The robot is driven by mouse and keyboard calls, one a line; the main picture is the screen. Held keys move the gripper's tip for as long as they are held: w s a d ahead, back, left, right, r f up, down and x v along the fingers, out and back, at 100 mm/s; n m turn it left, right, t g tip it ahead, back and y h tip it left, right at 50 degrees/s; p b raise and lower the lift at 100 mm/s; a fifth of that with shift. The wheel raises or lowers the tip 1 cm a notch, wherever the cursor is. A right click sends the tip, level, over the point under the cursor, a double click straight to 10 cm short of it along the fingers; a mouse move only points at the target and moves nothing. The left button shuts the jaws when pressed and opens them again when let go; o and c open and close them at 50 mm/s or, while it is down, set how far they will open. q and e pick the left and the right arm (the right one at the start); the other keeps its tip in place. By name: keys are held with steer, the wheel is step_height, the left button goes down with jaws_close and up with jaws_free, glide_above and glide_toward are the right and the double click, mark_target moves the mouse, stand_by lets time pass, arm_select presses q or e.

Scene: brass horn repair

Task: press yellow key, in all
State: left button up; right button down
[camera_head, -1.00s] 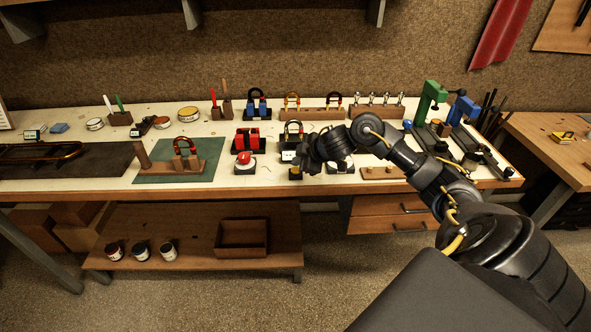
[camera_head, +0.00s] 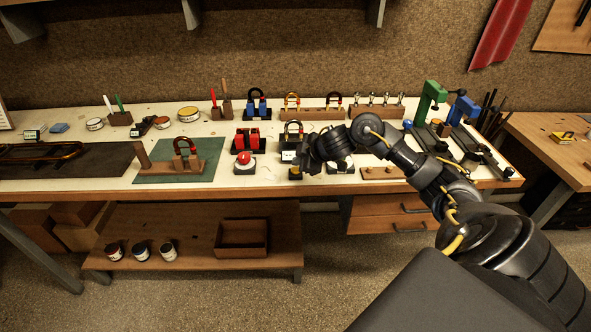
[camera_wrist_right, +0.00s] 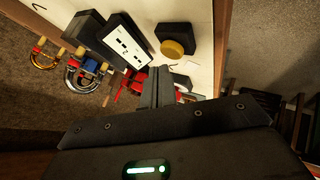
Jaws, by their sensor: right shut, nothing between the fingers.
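The yellow key (camera_wrist_right: 173,48) is a round yellow button on a black block, seen in the wrist view near the edge of the pale bench top. In the head view it is small at the front of the bench (camera_head: 295,173), just below my right gripper (camera_head: 305,161). My right gripper's fingers (camera_wrist_right: 163,83) are shut and empty in the wrist view. They appear apart from the key, with a gap between them in the picture. My left gripper is not in view.
A black device with a white panel (camera_wrist_right: 127,41) stands beside the key. A red button (camera_head: 244,158) sits to its left in the head view. Green and blue presses (camera_head: 431,100) are to the right.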

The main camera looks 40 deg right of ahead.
steer(key=shift+f, duration=0.4)
steer(key=shift+f+b, duration=0.3)
steer(key=shift+f, duration=0.25)
stand_by(0.7)
stand_by(0.4)
steer(key=shift+r+p, duration=0.95)
steer(key=shift+p, duration=0.15)
step_height(320, 180, up, 5)
steer(key=p, duration=0.5)
steer(key=shift+p, duration=0.4)
